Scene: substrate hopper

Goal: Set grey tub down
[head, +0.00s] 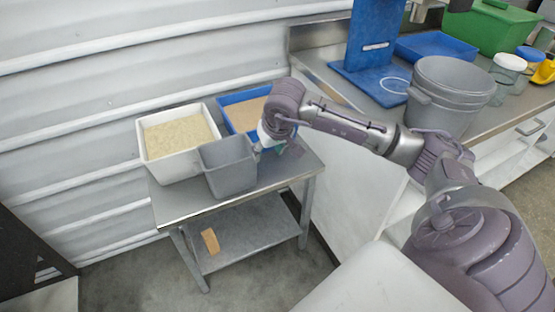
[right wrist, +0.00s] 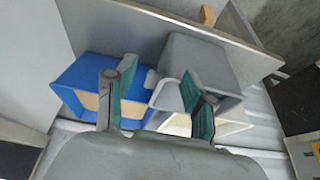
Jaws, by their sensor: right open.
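The grey tub (head: 228,168) stands upright on the small metal table (head: 185,208), in front of the white bin and the blue bin. It looks empty where its inside shows. It also shows in the right wrist view (right wrist: 200,62). My right gripper (head: 266,146) is open at the tub's right side. In the right wrist view its two green-padded fingers (right wrist: 158,72) are spread, one overlapping the tub's rim and one in front of the blue bin. I cannot tell whether a finger touches the tub. My left gripper is not in view.
A white bin (head: 142,140) and a blue bin (head: 224,108) hold pale granular material behind the tub. A brown block (head: 210,241) lies on the lower shelf. The counter at right holds a grey bucket (head: 450,88), jars and a green crate (head: 492,27). The table's front left is clear.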

